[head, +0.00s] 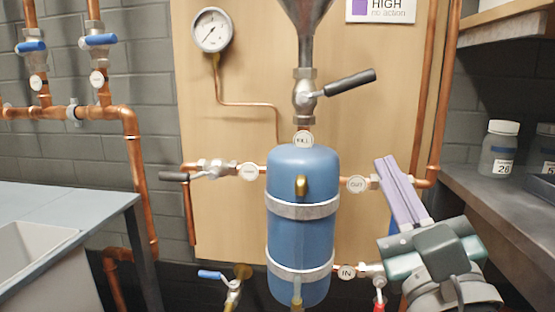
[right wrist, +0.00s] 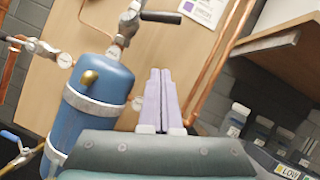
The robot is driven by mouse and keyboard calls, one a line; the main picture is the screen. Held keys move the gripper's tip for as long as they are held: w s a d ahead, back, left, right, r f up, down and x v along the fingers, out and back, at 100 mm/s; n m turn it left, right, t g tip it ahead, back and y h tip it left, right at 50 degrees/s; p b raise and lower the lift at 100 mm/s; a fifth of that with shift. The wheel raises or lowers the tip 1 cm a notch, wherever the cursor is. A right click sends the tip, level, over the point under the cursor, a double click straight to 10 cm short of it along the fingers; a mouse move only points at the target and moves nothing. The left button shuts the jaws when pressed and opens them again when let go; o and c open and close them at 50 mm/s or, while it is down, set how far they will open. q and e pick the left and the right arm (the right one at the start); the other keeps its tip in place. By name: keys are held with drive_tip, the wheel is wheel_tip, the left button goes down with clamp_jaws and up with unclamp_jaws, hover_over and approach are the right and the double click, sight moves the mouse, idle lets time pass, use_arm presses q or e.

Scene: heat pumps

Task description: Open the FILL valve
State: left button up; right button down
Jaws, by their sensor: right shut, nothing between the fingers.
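The FILL valve (head: 305,96) sits above the blue tank, under a metal funnel, with a round tag (head: 303,138) below it. Its black handle (head: 348,82) sticks out to the right and slightly up. It also shows in the right wrist view, where the valve body (right wrist: 128,25) is at the top and its handle (right wrist: 161,17) points right. My right gripper (head: 384,162) is shut and empty, to the right of the tank and below the handle, apart from it. Its pale purple fingers (right wrist: 158,75) are together in the right wrist view. My left gripper is not in view.
The blue tank (head: 300,233) stands against a wooden panel (head: 245,75) with a gauge (head: 212,30). A black-handled valve (head: 215,169) is at left, a blue-handled one (head: 232,290) below. Bottles (head: 499,149) stand on the right counter. A copper pipe (head: 440,100) rises near my right gripper.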

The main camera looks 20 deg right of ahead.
sight(335, 88)
drive_tip(key=w+d+r+p, duration=0.1)
drive_tip(key=w+r+p, duration=0.1)
drive_tip(key=w+r, duration=0.5)
drive_tip(key=shift+w+d+r+p, duration=0.15)
drive_tip(key=shift+w+d+p, duration=0.1)
drive_tip(key=shift+w+p, duration=0.1)
drive_tip(key=shift+r+n+y+p, duration=0.3)
drive_tip(key=shift+n+y+p, duration=0.1)
drive_tip(key=shift+n+p, duration=0.25)
